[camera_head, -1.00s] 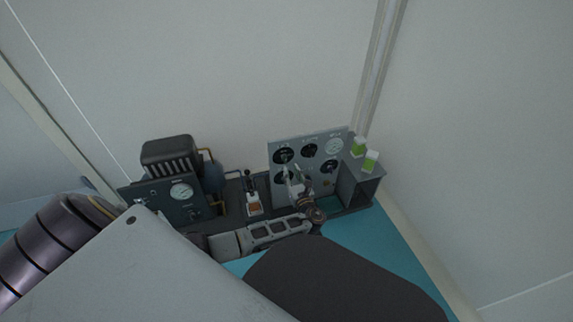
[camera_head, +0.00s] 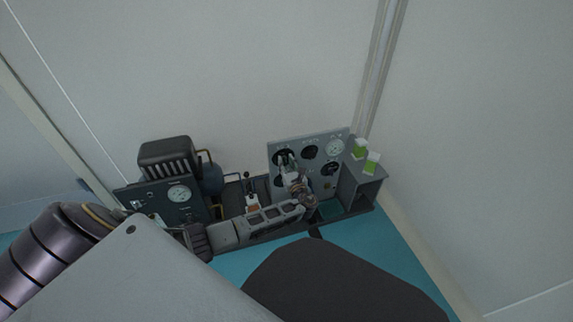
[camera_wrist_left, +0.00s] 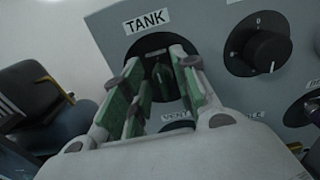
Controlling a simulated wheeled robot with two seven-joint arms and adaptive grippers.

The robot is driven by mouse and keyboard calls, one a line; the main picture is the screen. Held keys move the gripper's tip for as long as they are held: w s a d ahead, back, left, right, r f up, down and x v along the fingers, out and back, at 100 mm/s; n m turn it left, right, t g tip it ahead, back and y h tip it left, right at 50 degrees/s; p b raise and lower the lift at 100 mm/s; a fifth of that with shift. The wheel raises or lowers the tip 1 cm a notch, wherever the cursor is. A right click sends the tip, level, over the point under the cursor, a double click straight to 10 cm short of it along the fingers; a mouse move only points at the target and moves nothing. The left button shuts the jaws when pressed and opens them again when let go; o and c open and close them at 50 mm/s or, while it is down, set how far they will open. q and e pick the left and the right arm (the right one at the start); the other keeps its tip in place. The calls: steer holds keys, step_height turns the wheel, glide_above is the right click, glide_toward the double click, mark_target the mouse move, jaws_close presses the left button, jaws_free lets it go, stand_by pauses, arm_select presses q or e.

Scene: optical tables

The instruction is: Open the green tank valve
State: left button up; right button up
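The green tank valve (camera_wrist_left: 160,78) is a dark green knob on a round black dial, under a white TANK label (camera_wrist_left: 146,21) on the grey panel. In the head view its dial (camera_head: 278,154) is at the panel's upper left, partly hidden by my gripper. My left gripper (camera_wrist_left: 156,66) is open, with a green-padded finger on each side of the knob. A gap shows between the fingers; I cannot tell whether either pad touches the knob. The left gripper also shows in the head view (camera_head: 286,162) in front of the panel. My right gripper is not in view.
Another black knob (camera_wrist_left: 266,50) marked 0 sits right of the tank valve. A shelf box (camera_head: 372,185) with green-filled containers (camera_head: 371,164) stands at the panel's right. A dark gauge unit (camera_head: 165,200) and a small lever device (camera_head: 251,190) are at the left.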

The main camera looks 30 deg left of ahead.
arm_select(q)
jaws_close()
